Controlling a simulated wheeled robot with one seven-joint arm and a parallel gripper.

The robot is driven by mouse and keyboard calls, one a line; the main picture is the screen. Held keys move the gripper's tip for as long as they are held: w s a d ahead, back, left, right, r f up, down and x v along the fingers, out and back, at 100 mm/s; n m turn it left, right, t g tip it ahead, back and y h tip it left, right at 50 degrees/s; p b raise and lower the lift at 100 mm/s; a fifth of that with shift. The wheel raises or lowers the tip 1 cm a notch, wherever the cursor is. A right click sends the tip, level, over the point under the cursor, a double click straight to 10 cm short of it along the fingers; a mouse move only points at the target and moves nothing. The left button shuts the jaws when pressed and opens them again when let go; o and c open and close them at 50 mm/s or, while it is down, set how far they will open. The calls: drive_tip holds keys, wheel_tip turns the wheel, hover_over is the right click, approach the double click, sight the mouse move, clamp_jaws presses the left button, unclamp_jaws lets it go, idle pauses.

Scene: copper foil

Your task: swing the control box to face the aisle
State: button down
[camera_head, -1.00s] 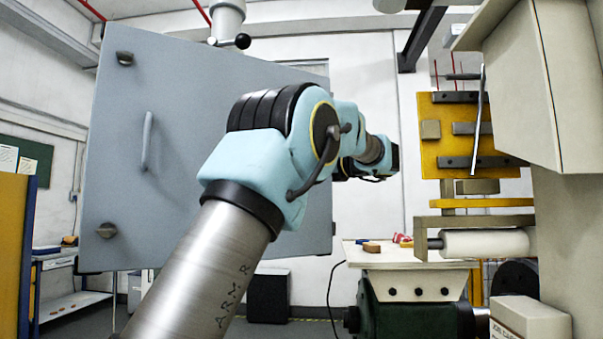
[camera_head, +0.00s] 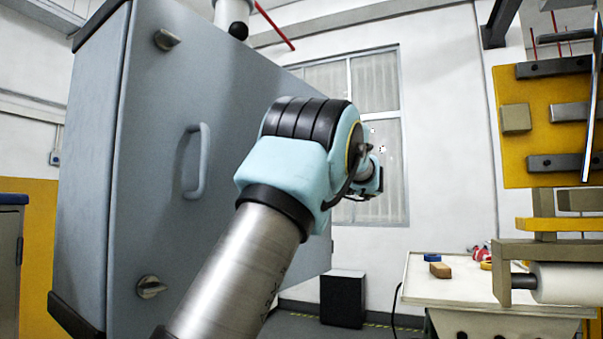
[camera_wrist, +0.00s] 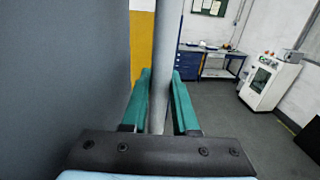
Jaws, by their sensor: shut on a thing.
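The control box (camera_head: 235,90) is a large grey cabinet hung from a post (camera_head: 232,12). Its door side, with a curved handle (camera_head: 196,160) and two latches, is turned toward the right in the head view, and its left side (camera_head: 85,170) also shows. In the wrist view the box's grey surface (camera_wrist: 60,70) fills the left. My gripper (camera_wrist: 161,75) is shut on an upright grey bar (camera_wrist: 167,50) beside that surface. In the head view my arm crosses in front of the door, and the fingers and the bar are hidden.
A bench (camera_head: 450,290) with small items and a machine with a yellow plate (camera_head: 545,90) stand at the right. A black box (camera_head: 342,298) is on the floor by the wall. The wrist view shows open floor (camera_wrist: 220,125) and a white machine (camera_wrist: 268,82).

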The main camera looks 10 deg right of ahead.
drive_tip(key=shift+w+a+n+g+y+p, duration=0.4)
drive_tip(key=shift+a+g, duration=0.1)
drive_tip(key=shift+a, duration=0.3)
drive_tip(key=c, duration=0.7)
unclamp_jaws()
drive_tip(key=shift+b+v, duration=1.8)
drive_tip(key=shift+v, duration=3.65)
